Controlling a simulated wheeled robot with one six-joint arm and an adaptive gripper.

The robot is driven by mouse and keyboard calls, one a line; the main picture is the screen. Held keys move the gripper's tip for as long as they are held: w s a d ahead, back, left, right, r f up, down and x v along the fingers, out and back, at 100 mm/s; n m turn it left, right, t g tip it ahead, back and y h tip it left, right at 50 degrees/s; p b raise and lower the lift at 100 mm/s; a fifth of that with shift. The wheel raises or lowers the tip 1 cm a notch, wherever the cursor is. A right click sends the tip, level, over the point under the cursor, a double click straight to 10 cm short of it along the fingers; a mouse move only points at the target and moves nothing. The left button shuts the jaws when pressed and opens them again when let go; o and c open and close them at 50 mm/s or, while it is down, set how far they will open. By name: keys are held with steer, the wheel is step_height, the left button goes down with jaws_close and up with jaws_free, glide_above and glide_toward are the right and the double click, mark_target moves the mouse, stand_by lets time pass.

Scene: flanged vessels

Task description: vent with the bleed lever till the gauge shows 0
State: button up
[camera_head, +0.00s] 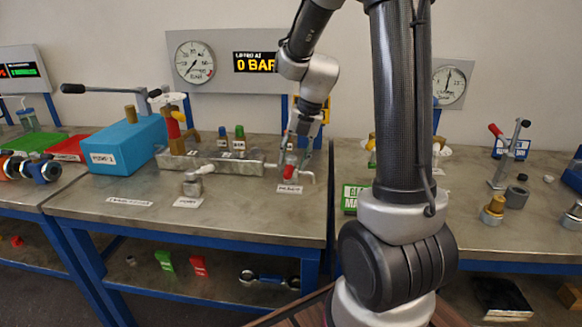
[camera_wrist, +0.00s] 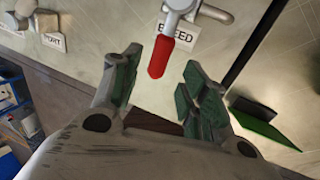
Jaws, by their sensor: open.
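The bleed lever has a red handle (camera_wrist: 161,57) on a grey metal fitting, beside a label reading BLEED (camera_wrist: 177,36). In the head view the red handle (camera_head: 290,170) shows at the bench's right end, partly behind my arm. My gripper (camera_wrist: 162,72) is open, its green-padded fingers on either side of the handle's free end; contact is not visible. The wall gauge (camera_head: 195,62) has its needle toward the lower left. The display (camera_head: 255,62) beside it reads 0 BAR, its right edge hidden by my arm.
A blue pump box (camera_head: 127,145) with a long lever stands at the left of the bench. A metal manifold block (camera_head: 225,165) lies left of the bleed fitting. A green sign (camera_head: 352,197) stands at the right. The bench front is mostly clear.

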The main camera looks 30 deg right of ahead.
steer(key=v, duration=0.8)
steer(key=s+a+r+m+t+h, duration=0.1)
steer(key=s+r+m, duration=0.1)
steer(key=s+m, duration=0.8)
steer(key=s+a+r+m+t+h, duration=0.1)
steer(key=s+r+m, duration=0.1)
steer(key=s+m, duration=0.9)
steer(key=m, duration=0.8)
steer(key=shift+r+t, duration=0.2)
steer(key=shift+t, duration=0.1)
